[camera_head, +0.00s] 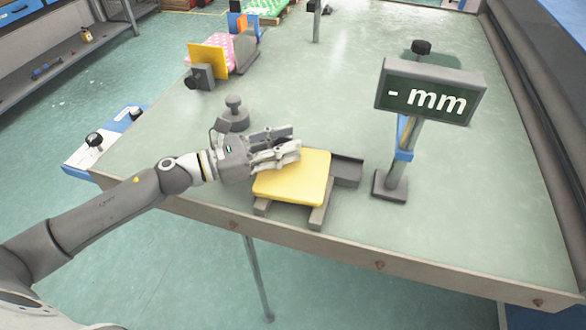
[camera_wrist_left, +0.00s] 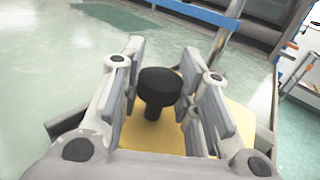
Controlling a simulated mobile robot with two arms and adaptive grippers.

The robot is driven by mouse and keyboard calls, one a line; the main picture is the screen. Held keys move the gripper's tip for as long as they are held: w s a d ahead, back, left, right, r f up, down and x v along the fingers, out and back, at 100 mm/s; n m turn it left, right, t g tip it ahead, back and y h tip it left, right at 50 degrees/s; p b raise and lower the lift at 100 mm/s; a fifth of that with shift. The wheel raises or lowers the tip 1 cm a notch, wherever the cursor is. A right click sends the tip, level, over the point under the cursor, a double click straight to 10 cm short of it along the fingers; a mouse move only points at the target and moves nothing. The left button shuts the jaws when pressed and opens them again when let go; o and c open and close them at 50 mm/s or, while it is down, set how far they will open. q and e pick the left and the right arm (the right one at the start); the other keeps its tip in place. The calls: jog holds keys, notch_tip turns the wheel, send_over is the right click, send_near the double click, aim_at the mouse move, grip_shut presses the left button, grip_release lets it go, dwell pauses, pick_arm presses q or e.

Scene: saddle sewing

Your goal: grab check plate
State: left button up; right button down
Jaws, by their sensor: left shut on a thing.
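The check plate is a yellow square plate (camera_head: 292,180) lying flat on a grey stand (camera_head: 318,215) at the table's front edge. It also shows in the left wrist view (camera_wrist_left: 155,138), with a black knob (camera_wrist_left: 158,88) standing up from it. My left gripper (camera_head: 287,149) reaches over the plate's back left part. The fingers hide the knob in the head view. My right gripper is not in view.
A display reading "- mm" (camera_head: 430,98) stands on a post right of the plate. A grey knobbed piece (camera_head: 235,115) stands behind my left gripper. A yellow panel (camera_head: 208,61) and pink parts are farther back left. The table's middle (camera_head: 320,90) is clear.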

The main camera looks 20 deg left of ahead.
aim_at(281, 171)
pick_arm(q)
grip_shut()
jog(key=shift+r, duration=0.1)
jog(key=shift+r, duration=0.6)
jog(key=s+d+r+p, duration=0.2)
jog(key=s+r+p, duration=0.3)
jog(key=s+r, duration=0.6)
jog(key=s, duration=0.3)
jog(key=shift+r+p, duration=0.4)
